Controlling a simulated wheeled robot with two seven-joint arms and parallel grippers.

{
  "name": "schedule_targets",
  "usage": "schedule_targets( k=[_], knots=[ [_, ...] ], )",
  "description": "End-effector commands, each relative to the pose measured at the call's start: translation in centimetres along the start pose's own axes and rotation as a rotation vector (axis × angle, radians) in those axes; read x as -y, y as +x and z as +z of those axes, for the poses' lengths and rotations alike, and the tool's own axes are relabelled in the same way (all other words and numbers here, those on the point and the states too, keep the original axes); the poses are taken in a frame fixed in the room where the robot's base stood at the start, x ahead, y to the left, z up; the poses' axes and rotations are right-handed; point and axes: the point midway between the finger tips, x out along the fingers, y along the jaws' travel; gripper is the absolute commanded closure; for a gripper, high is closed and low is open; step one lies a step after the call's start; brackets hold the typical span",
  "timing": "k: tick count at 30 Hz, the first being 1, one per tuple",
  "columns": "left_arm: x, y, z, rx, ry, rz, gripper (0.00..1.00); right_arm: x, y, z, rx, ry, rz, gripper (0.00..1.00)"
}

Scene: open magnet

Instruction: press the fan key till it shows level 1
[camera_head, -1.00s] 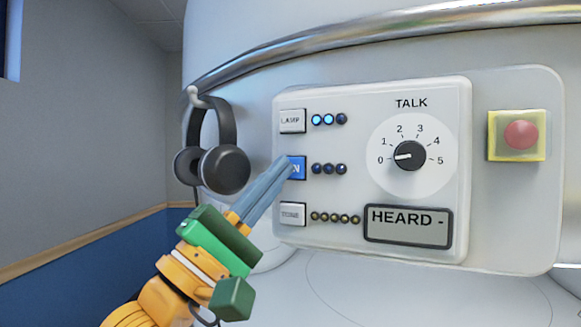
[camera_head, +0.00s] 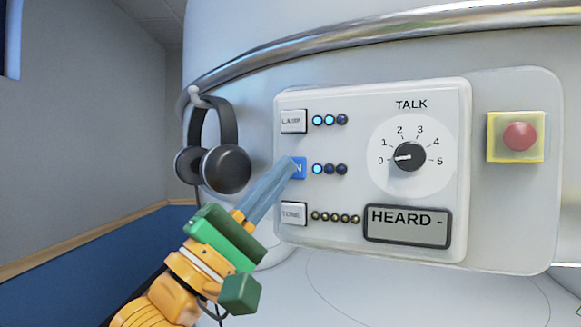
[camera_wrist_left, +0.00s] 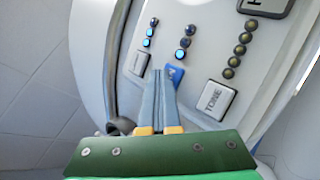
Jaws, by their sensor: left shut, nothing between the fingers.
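The blue fan key (camera_head: 299,168) is the middle key in the left column of the white panel (camera_head: 455,130). Its left part is hidden by my left gripper (camera_head: 292,166), which is shut and empty, with its tips at the key. Whether they touch it I cannot tell. In the left wrist view the closed tips (camera_wrist_left: 166,74) reach the blue key (camera_wrist_left: 176,72). Of the fan lights (camera_head: 330,169) beside the key, the first is lit blue and the other two are dark. My right gripper is not in view.
The lamp key (camera_head: 293,121) is above, with two lights lit, and the tone key (camera_head: 293,214) below. A talk dial (camera_head: 409,156) points to 0. A red button (camera_head: 521,136) sits at right. Headphones (camera_head: 226,168) hang left of the panel, close to my arm.

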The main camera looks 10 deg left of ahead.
Motion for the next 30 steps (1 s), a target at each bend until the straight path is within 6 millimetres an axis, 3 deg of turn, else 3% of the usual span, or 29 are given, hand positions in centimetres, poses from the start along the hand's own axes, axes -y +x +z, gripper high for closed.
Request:
schedule_targets(
  k=[22,30],
  knots=[
    [-0.9,-1.4,1.0,0.0,0.0,0.001,1.0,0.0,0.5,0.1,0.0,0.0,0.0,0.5],
    [-2.2,-3.3,2.3,0.002,0.001,0.002,1.0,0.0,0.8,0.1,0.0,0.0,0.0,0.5]
  ],
)
